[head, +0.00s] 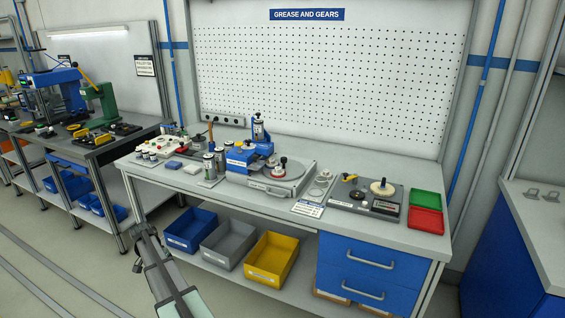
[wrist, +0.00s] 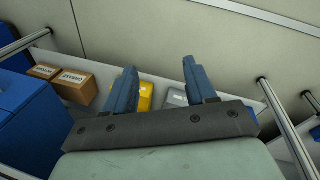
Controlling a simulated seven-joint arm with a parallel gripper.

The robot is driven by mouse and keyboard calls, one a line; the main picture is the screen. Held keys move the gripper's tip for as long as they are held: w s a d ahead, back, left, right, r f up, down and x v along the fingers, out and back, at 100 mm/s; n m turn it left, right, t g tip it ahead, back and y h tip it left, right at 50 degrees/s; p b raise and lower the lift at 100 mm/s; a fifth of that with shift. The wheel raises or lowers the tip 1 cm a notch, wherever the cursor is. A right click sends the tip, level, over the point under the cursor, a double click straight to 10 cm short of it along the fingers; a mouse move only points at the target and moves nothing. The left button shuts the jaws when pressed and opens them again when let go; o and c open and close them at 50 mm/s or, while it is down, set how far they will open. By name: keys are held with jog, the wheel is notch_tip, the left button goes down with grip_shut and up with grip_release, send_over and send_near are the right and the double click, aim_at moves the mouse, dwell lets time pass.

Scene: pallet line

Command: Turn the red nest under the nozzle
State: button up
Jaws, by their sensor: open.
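The blue dispenser (head: 240,160) with its upright head (head: 258,132) stands mid-bench. Its nozzle tip is too small to make out. Beside it, on the right, is a grey round turntable (head: 296,168) on a light base. A small red-rimmed part with a dark knob (head: 283,161) sits on the turntable; I take it for the red nest, but cannot be sure. Other nests are hidden or too small to tell. My gripper (head: 140,252) is low in front of the bench, far from the turntable. In the wrist view its two fingers (wrist: 160,66) are apart with nothing between them.
On the bench, a grey fixture plate (head: 340,207) and green (head: 426,199) and red trays lie right; jars and a parts board lie left. Blue, grey and yellow bins (head: 270,259) fill the lower shelf. Blue drawers (head: 352,272) stand right. The floor in front is clear.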

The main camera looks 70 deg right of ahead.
jog(key=w+d+r+m+h, duration=0.1)
jog(key=w+d+r+m, duration=0.25)
jog(key=d+r, duration=1.45)
jog(key=s+d+r+m+h, duration=0.1)
jog(key=s+d+r+m, duration=0.1)
jog(key=d+r, duration=0.55)
jog(key=s+d+r+m, duration=0.25)
jog(key=d+r, duration=0.25)
jog(key=r, duration=0.5)
notch_tip(320, 180, up, 8)
jog(key=m+g, duration=0.1)
jog(key=m, duration=0.4)
send_over(284, 158)
jog(key=w+a, duration=0.4)
jog(key=x, duration=1.3)
jog(key=shift+d, duration=0.2)
grip_shut()
